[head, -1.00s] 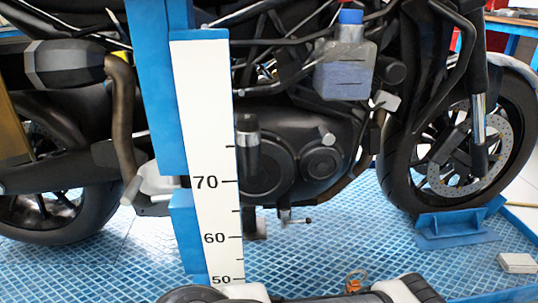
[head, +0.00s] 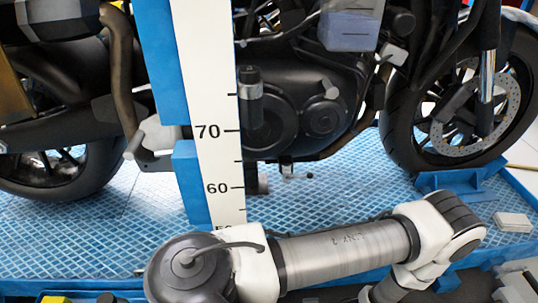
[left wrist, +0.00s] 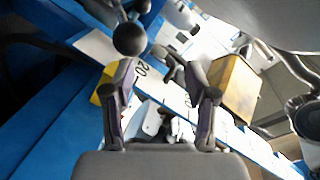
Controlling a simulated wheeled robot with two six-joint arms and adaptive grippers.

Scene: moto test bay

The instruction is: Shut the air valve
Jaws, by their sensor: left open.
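I cannot pick out the air valve with certainty. In the head view a small fitting with a thin lever (head: 290,172) shows below the motorcycle's engine; I cannot tell whether it is the valve. My left gripper (left wrist: 160,68) shows in the left wrist view with its two fingers apart and nothing visibly held between them. A round black knob (left wrist: 129,38) appears close to the left fingertip; I cannot tell whether they touch. Neither gripper shows in the head view, where one of my arms lies across the bottom.
A white scale (head: 207,105) on a blue post stands before the motorcycle (head: 310,105). The motorcycle rests on a blue tread-plate platform (head: 350,185), its front wheel by a blue chock (head: 448,180).

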